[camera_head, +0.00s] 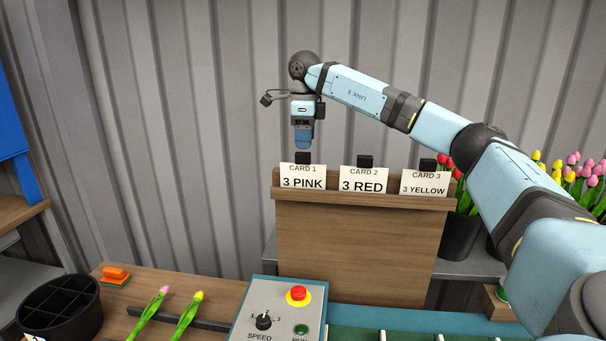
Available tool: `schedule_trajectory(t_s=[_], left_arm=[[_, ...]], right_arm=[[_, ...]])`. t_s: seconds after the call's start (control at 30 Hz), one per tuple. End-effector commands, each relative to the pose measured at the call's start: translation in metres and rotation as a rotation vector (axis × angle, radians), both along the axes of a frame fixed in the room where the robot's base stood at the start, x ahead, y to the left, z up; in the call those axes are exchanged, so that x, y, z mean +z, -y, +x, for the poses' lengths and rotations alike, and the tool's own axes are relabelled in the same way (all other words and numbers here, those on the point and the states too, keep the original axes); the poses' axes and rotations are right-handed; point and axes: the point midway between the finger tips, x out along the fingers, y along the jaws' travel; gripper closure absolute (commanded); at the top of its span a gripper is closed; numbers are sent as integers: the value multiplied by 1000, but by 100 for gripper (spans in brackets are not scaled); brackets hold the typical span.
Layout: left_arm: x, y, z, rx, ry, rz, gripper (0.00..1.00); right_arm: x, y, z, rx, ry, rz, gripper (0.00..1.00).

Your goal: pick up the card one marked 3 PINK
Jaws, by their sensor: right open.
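Card one (303,178), white and marked 3 PINK, stands upright at the left end of the wooden card holder (362,250). A small black tab (303,158) sticks up at its top edge. Card two (364,181), marked 3 RED, stands in the middle, and card three (424,184), marked 3 YELLOW, at the right. My right gripper (303,146) hangs pointing down just above card one's black tab. It is open and empty, and its fingers appear apart from the tab, though the depth is hard to judge. My left gripper is not in view.
A control box (262,291) with a red button stands in front. Two tulips (165,290) and an orange-handled tool (116,272) lie on the wooden table at left, beside a black divided pot (62,308). Tulip buckets (462,230) stand behind my right arm. A corrugated wall closes the back.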

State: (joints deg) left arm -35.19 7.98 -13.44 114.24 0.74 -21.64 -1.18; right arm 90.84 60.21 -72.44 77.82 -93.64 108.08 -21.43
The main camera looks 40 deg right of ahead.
Motion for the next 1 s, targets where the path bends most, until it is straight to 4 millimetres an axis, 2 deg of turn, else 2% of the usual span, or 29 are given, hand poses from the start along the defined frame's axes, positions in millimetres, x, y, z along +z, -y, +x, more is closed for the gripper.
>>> schedule_trajectory(t_s=[0.1, 0.27, 0.6, 0.87, 1.0], left_arm=[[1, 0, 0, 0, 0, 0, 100], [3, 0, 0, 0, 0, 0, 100], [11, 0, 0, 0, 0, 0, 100], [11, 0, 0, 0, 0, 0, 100], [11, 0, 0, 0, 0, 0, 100]], right_arm=[[-13, 0, 0, 1, 0, 0, 51], [-23, 0, 1, 1, -1, 1, 51], [-67, 0, 6, 1, 1, 2, 51], [-70, 0, 6, 1, 2, 2, 51], [-70, -1, 6, 1, 2, 2, 81]])
